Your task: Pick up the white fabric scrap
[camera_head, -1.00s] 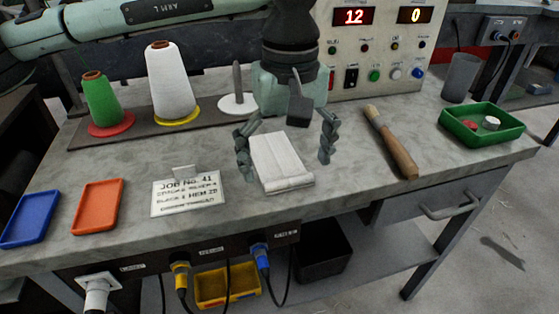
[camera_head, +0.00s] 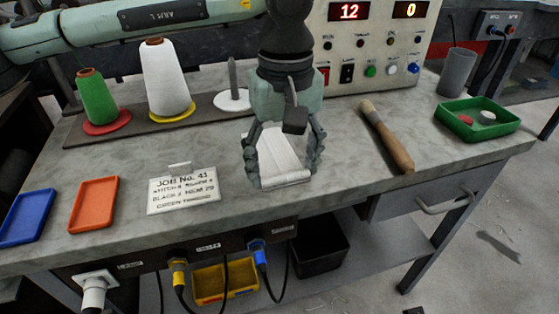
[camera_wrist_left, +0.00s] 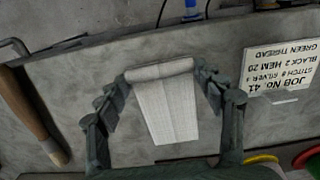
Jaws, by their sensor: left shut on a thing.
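The white fabric scrap (camera_head: 284,158), a folded piece with a rolled front edge, lies near the front of the grey workbench (camera_head: 350,182). It also shows in the left wrist view (camera_wrist_left: 167,103). My left gripper (camera_head: 283,172) comes down over it from behind, with one finger along each side of the scrap. The fingers are shut on the scrap's sides near its rolled end. I cannot tell whether the scrap is clear of the bench. My right gripper is in neither view.
A job card (camera_head: 183,190) stands left of the scrap. A wooden-handled tool (camera_head: 388,138) lies to the right, with a green tray (camera_head: 456,119) beyond. Orange (camera_head: 94,204) and blue (camera_head: 27,216) trays are at left. Thread cones (camera_head: 166,78) and a control box (camera_head: 375,45) stand behind.

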